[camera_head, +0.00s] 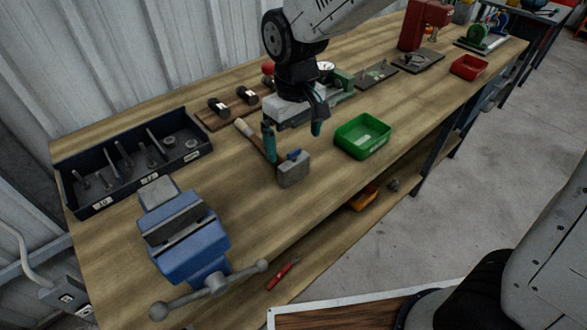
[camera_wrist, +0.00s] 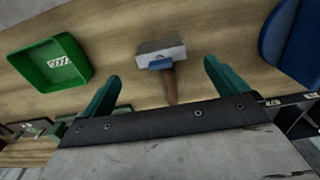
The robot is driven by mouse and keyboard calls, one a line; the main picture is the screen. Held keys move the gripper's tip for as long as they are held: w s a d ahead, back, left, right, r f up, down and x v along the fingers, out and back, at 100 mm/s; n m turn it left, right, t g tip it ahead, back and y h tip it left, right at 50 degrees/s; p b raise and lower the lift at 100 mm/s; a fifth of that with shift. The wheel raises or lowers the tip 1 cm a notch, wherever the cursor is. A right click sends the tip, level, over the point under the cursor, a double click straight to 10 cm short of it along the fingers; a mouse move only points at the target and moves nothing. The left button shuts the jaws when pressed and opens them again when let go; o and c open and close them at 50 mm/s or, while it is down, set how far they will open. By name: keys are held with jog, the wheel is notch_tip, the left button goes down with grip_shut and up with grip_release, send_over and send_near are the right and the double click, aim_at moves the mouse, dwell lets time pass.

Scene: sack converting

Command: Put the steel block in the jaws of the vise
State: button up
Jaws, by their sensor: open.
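The steel block (camera_head: 294,172) lies on the wooden bench, grey, with a blue piece at its upper edge. A wooden handle (camera_head: 256,142) with a pale end meets it or lies right behind it; I cannot tell if they are joined. The block also shows in the wrist view (camera_wrist: 160,48), ahead of and between my fingers. My gripper (camera_head: 292,134) is open and empty, its two green fingers apart above the bench, behind the block in the head view. The blue vise (camera_head: 192,258) stands at the front left; a narrow dark gap shows between its grey jaws, holding nothing visible.
A black divided tray (camera_head: 92,208) with metal parts lies left. A green bin (camera_head: 364,136) stands right of the block, a red bin (camera_head: 469,67) farther off. Bare bench separates block and vise.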

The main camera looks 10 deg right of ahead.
aim_at(294, 157)
notch_tip(294, 157, down, 8)
jog(key=shift+r, duration=0.15)
jog(key=c, duration=1.3)
jog(key=shift+a, duration=0.1)
jog(key=shift+c, duration=1)
jog(key=shift+r, duration=0.15)
